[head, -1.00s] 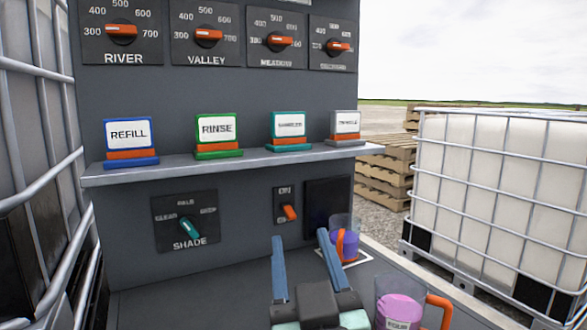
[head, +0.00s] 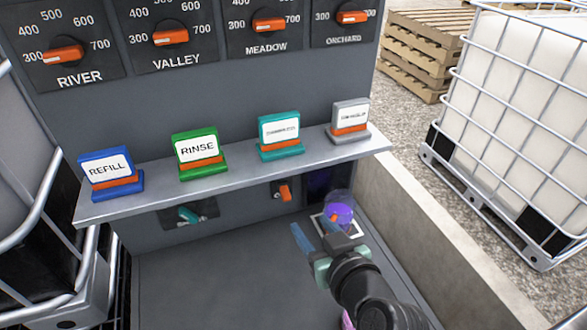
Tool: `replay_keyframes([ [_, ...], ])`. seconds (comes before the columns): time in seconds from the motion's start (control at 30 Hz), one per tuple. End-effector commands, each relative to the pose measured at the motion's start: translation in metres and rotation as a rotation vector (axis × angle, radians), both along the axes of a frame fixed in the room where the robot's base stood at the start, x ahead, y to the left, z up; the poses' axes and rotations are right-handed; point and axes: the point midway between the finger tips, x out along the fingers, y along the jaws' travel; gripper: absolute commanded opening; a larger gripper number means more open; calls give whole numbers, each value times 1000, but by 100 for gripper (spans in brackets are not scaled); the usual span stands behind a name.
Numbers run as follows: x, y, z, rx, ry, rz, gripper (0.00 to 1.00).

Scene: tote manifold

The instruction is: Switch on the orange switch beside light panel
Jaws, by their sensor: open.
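The orange switch (head: 285,192) is on a small dark plate on the grey panel's front, below the shelf. Its lettering is hidden by the shelf. The dark square light panel (head: 318,187) is just right of it, partly under the shelf and behind a clear cup with purple contents (head: 338,210). My gripper (head: 314,231), with blue fingers, is open and empty. It is low in front of the panel, below and right of the switch and apart from it. Its right finger is hard to make out against the cup.
The shelf (head: 230,181) overhangs the switch and holds REFILL (head: 110,170), RINSE (head: 198,152) and other signs. A teal shade knob (head: 188,215) is left of the switch. The cup stands in a white outlined square. A pink thing (head: 347,319) is mostly behind my arm. The left deck is clear.

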Motion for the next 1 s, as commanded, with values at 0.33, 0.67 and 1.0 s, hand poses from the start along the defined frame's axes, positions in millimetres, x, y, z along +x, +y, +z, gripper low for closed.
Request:
replay_keyframes([
  [0.33, 25, 9, -12, 3, 10, 7, 55],
  [0.67, 76, 26, -34, 3, 8, 8, 55],
  [1.0, 108, 37, -48, 3, 8, 6, 55],
])
